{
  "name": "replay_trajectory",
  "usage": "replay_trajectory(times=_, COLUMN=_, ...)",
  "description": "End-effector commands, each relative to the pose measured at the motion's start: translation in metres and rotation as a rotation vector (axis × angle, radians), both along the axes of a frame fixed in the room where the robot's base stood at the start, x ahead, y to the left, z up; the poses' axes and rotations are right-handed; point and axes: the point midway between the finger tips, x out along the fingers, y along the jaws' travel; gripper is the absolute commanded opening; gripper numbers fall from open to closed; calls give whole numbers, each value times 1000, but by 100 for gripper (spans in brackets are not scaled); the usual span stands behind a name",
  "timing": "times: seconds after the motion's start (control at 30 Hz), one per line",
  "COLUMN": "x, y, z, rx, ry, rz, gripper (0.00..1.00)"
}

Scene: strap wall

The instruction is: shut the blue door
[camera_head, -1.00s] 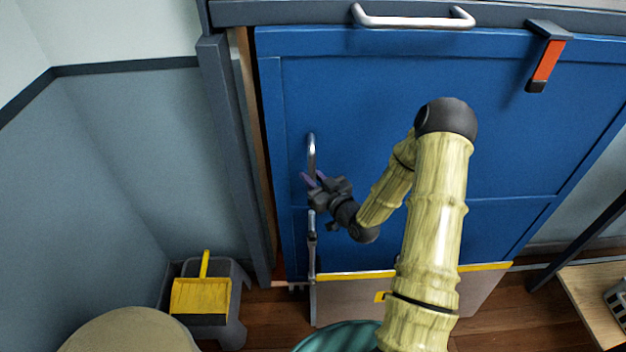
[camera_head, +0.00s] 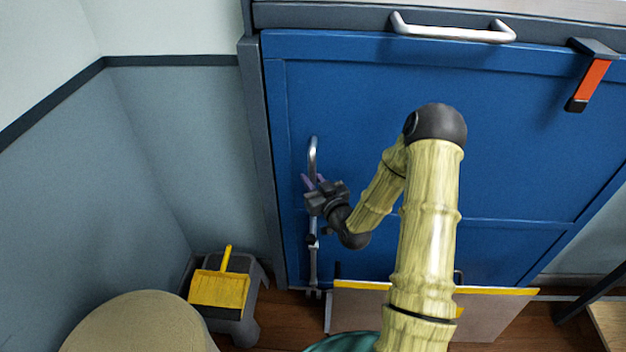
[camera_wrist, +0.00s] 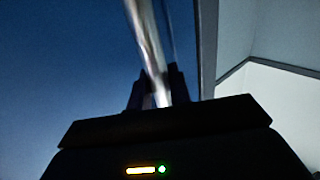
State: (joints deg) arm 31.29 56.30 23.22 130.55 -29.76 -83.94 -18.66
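The blue door (camera_head: 360,110) is a large panel with a vertical metal handle (camera_head: 313,155) near its left edge. Its left edge lies along the grey frame (camera_head: 262,150), with no clear gap showing there. My gripper (camera_head: 315,182) is at the lower part of the handle, its purple fingertips around it. In the wrist view the shiny handle bar (camera_wrist: 148,45) runs down between my dark fingers (camera_wrist: 158,88), which sit close on both sides of it. The blue door also fills the left of the wrist view (camera_wrist: 60,70).
A metal bar handle (camera_head: 452,30) and an orange-and-black strap piece (camera_head: 590,80) are at the top. A yellow dustpan (camera_head: 220,288) rests on a grey stool (camera_head: 248,325) at the lower left. A yellow-edged panel (camera_head: 490,312) stands low before the door.

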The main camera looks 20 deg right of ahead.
Motion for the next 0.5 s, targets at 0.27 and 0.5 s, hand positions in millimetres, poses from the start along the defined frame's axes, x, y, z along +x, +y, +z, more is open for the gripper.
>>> replay_trajectory(times=0.27, x=0, y=4, z=1, rx=2, ry=-1, rz=9, gripper=39)
replay_trajectory(times=0.5, x=-5, y=1, z=0, rx=1, ry=-1, rz=6, gripper=39)
